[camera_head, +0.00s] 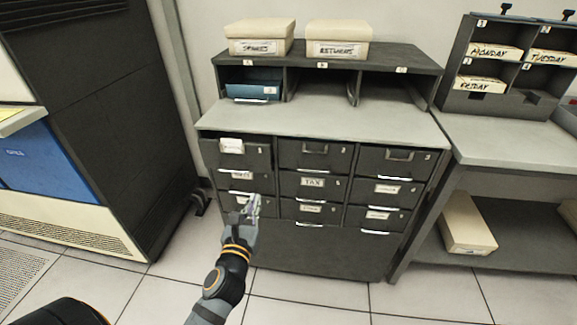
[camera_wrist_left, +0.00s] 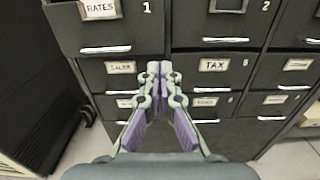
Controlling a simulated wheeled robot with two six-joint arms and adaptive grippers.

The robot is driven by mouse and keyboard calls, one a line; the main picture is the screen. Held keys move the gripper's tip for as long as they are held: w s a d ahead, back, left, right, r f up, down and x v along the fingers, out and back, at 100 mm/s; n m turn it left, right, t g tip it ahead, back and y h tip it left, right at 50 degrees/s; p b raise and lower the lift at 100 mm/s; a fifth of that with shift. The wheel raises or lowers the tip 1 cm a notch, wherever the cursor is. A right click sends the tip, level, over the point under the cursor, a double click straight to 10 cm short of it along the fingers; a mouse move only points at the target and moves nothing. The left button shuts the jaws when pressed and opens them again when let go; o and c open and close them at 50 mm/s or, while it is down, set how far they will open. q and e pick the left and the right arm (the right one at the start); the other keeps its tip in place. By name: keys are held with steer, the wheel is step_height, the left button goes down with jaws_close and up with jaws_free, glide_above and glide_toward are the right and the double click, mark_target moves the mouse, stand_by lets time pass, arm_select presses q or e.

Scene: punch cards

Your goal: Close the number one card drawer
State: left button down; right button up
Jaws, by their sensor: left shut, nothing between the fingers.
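The number one card drawer (camera_head: 259,153) is the top left drawer of the dark cabinet, marked 1. In the left wrist view the number one drawer (camera_wrist_left: 131,30) carries a RATES label and a pale handle along its bottom edge. Its front looks a little forward of the drawer beside it, so it appears partly open. My left gripper (camera_head: 254,200) is shut and empty, below the number one drawer and in front of the lower left drawers. In the left wrist view its fingertips (camera_wrist_left: 158,68) point at the cabinet face, right of the drawer's handle. My right gripper is out of view.
The other drawers, including the TAX drawer (camera_head: 330,190), look flush. Two cream boxes (camera_head: 260,32) (camera_head: 340,33) stand on the shelf above. A blue tray (camera_head: 250,88) sits in a cubby. A side table (camera_head: 500,145) stands right; floor is clear in front.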

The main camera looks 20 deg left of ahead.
arm_select(q)
glide_toward(266, 162)
steer(key=x, duration=0.6)
steer(key=shift+f, duration=0.2)
steer(key=shift+w+a, duration=0.15)
steer(key=shift+w, duration=0.25)
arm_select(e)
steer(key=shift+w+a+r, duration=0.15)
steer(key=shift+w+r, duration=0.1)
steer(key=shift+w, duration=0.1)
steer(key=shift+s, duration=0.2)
arm_select(q)
steer(key=p+x, duration=0.1)
steer(key=x, duration=0.3)
steer(key=shift+w+r, duration=0.15)
steer(key=shift+r, duration=0.05)
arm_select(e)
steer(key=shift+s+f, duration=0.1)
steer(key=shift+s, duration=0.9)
arm_select(q)
steer(key=shift+r, duration=0.1)
